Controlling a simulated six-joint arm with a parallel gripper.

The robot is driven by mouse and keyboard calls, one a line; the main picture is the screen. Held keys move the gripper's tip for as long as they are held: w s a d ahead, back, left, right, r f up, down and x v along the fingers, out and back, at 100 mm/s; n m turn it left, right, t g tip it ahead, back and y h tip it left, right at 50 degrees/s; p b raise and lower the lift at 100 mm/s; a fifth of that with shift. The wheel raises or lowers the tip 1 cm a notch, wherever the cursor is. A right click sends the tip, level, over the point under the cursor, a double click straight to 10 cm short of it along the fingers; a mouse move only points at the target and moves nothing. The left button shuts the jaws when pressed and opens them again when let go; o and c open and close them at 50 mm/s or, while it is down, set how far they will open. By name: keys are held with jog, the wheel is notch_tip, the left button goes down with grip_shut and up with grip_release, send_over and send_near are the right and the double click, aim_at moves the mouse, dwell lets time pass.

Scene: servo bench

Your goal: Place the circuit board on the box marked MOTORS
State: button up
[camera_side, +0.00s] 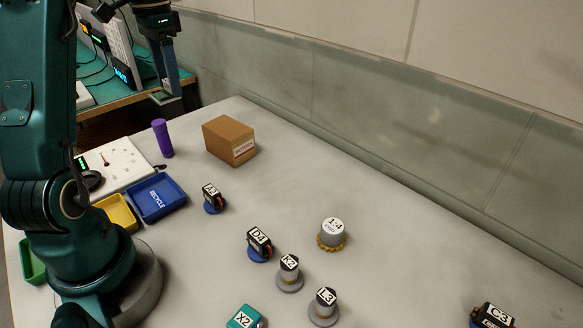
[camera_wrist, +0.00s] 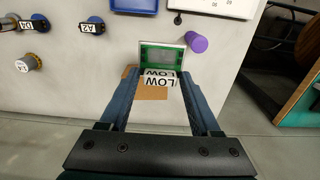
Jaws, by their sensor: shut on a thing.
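The brown cardboard box (camera_side: 226,136) stands on the bench near the back wall; its small front label is too blurred to read surely. My gripper (camera_side: 168,92) is high in the air, left of the box in the side view. In the wrist view my gripper (camera_wrist: 160,78) is shut on the circuit board (camera_wrist: 161,57), a green-edged plate with a grey-green face and white LOW labels. Part of the brown box (camera_wrist: 152,93) shows below and behind the board. In the side view the board (camera_side: 166,98) is seen nearly edge-on.
A purple cylinder (camera_side: 162,138) stands left of the box. A blue RECYCLE tray (camera_side: 157,197), a yellow tray (camera_side: 117,212) and a white panel (camera_side: 113,164) are nearby. Several labelled motors and servos, such as D4 (camera_side: 259,243), stand toward the front. The bench right of the box is clear.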

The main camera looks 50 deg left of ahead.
send_over(229, 134)
notch_tip(229, 134, down, 6)
jog(key=shift+f, duration=2)
jog(key=shift+f, duration=0.15)
jog(key=o, duration=1.3)
jog(key=shift+o, duration=0.2)
